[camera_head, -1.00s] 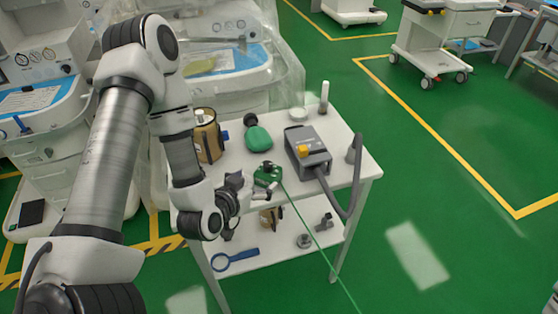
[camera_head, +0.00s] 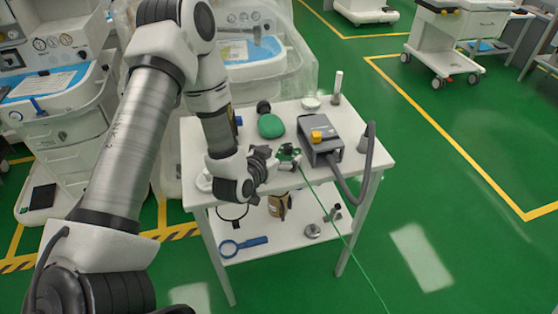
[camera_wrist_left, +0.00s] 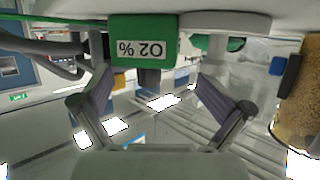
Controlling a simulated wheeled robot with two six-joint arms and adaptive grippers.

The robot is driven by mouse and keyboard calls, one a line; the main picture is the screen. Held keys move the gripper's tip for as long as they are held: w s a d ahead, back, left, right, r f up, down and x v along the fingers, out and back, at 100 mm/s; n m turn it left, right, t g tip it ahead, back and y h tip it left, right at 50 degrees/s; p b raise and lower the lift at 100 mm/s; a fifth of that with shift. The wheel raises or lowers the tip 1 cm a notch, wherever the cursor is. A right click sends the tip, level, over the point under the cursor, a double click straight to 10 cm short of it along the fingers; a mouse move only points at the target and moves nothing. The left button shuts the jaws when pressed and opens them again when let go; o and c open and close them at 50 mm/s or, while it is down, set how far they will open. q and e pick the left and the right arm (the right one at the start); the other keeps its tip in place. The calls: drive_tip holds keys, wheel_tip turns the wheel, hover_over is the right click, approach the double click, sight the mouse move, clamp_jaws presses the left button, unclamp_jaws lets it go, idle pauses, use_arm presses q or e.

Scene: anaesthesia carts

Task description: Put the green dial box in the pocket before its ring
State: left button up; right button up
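The green dial box (camera_head: 288,152) is on the white table top, left of the grey device, partly covered by my left gripper. In the left wrist view the green box (camera_wrist_left: 143,42) shows an upside-down "O2 %" label. My left gripper (camera_head: 282,158) is at the box. In the wrist view its two fingers (camera_wrist_left: 155,82) are spread, with the box between or just beyond the tips. A gap shows at the right fingertip; contact at the left is unclear. I cannot make out the ring or its pocket. My right gripper is not in view.
A grey device (camera_head: 322,140) with a yellow part and hose stands right of the box. A green bag (camera_head: 271,126), a white disc (camera_head: 311,103) and a white post (camera_head: 337,88) are behind. A tan canister (camera_wrist_left: 300,110) is at the wrist view's right. The lower shelf (camera_head: 290,238) holds a blue-handled ring.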

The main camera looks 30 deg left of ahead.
use_arm(q)
drive_tip(key=shift+s+d+f+g, duration=0.1)
drive_tip(key=shift+s+f+g, duration=0.1)
drive_tip(key=shift+f, duration=0.2)
drive_tip(key=shift+s+d+f+g, duration=0.1)
drive_tip(key=shift+s+f, duration=0.05)
drive_tip(key=shift+f, duration=0.25)
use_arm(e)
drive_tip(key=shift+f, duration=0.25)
use_arm(q)
drive_tip(key=shift+s, duration=0.5)
drive_tip(key=v, duration=0.3)
drive_tip(key=shift+s+r, duration=0.1)
drive_tip(key=shift+s+a+r+p, duration=0.1)
drive_tip(key=shift+s+r+p, duration=0.55)
drive_tip(key=shift+p, duration=0.35)
drive_tip(key=shift+s+a+p, duration=0.1)
drive_tip(key=shift+s+p, duration=0.3)
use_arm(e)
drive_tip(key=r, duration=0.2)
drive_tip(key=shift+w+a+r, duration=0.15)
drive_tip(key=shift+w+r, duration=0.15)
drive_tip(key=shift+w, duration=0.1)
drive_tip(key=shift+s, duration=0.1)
